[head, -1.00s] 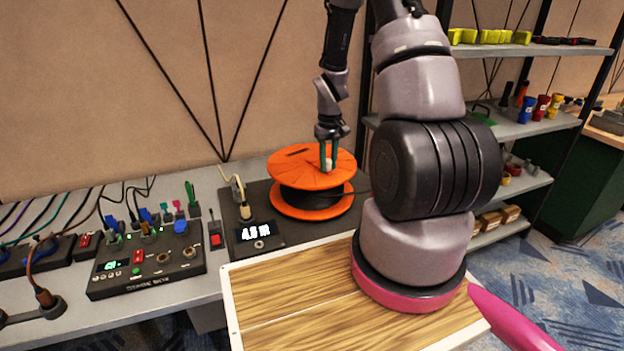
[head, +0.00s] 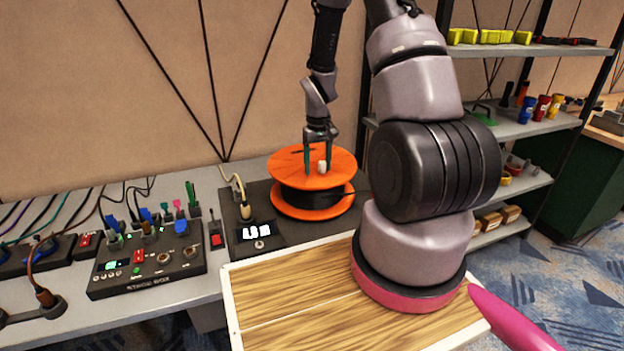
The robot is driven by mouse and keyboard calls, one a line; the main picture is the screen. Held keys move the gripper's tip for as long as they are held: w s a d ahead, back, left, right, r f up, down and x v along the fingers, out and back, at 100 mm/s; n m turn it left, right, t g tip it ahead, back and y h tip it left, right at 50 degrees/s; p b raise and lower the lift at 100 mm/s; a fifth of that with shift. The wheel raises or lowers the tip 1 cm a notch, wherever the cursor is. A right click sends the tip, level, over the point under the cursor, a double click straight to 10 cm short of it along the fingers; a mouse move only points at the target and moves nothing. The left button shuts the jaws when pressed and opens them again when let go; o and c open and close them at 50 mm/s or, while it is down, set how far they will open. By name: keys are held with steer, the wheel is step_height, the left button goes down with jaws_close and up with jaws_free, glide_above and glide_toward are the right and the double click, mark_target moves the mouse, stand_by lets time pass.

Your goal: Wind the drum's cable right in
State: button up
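The orange cable drum (head: 290,168) stands on a dark base plate on the bench, with black cable (head: 308,198) wound between its flanges. A small white crank knob (head: 322,166) stands up from the drum's top flange. My gripper (head: 319,170) points down over the drum. Its green fingers are apart, one on each side of the knob, with a visible gap at least on the left. A small display (head: 256,231) in front of the drum shows white characters that are too blurred to read surely.
A black control box (head: 150,262) with switches and plugs stands on the left of the bench. A beige plug (head: 245,210) on a cord stands beside the drum. Shelves (head: 520,125) with coloured items stand at the right.

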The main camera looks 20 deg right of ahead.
steer(key=shift+d, duration=0.15)
steer(key=shift+d+r, duration=0.1)
steer(key=shift+r, duration=3.45)
